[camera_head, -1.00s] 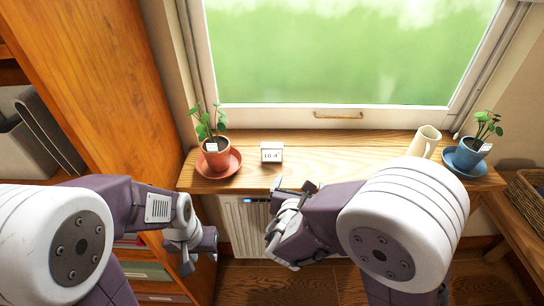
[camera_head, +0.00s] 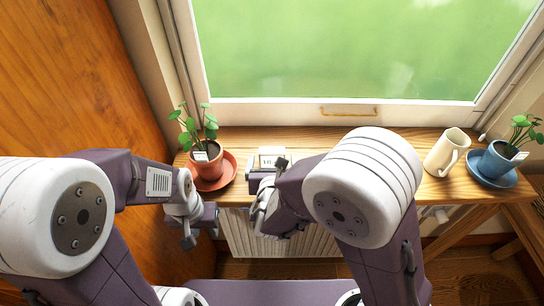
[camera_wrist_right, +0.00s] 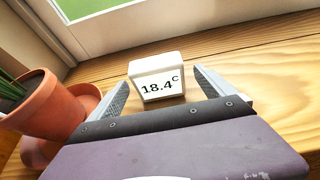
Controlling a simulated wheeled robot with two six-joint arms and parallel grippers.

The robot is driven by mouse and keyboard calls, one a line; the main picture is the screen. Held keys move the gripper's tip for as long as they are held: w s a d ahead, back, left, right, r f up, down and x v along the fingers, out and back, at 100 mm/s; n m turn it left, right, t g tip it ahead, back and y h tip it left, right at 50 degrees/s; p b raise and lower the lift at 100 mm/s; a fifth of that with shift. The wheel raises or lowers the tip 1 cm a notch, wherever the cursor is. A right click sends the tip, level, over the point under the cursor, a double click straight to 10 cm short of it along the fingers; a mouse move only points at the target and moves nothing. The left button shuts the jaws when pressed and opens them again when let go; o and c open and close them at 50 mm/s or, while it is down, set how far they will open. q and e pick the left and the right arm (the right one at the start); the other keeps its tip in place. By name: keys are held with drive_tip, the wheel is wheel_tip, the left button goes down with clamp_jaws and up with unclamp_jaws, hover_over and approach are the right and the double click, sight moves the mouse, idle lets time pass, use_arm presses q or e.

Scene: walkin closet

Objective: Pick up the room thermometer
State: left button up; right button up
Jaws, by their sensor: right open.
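The room thermometer (camera_head: 271,152) is a small white block with a dark reading, standing upright on the wooden window sill (camera_head: 330,160). In the right wrist view the thermometer (camera_wrist_right: 157,66) shows 18.4 °C. My right gripper (camera_head: 267,168) is open at the sill's front edge, with its fingertips close to the thermometer.
A terracotta pot with a plant (camera_head: 207,163) stands on a saucer close left of the thermometer. A cream pitcher (camera_head: 444,152) and a blue pot (camera_head: 497,160) stand at the right. The window (camera_head: 350,60) is behind, a radiator (camera_head: 290,246) below. The sill's middle is clear.

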sight(272, 152)
drive_tip(key=x, duration=0.5)
drive_tip(key=shift+w+a, duration=0.1)
drive_tip(key=shift+w, duration=0.35)
drive_tip(key=shift+s+r, duration=0.15)
drive_tip(key=c, duration=1.5)
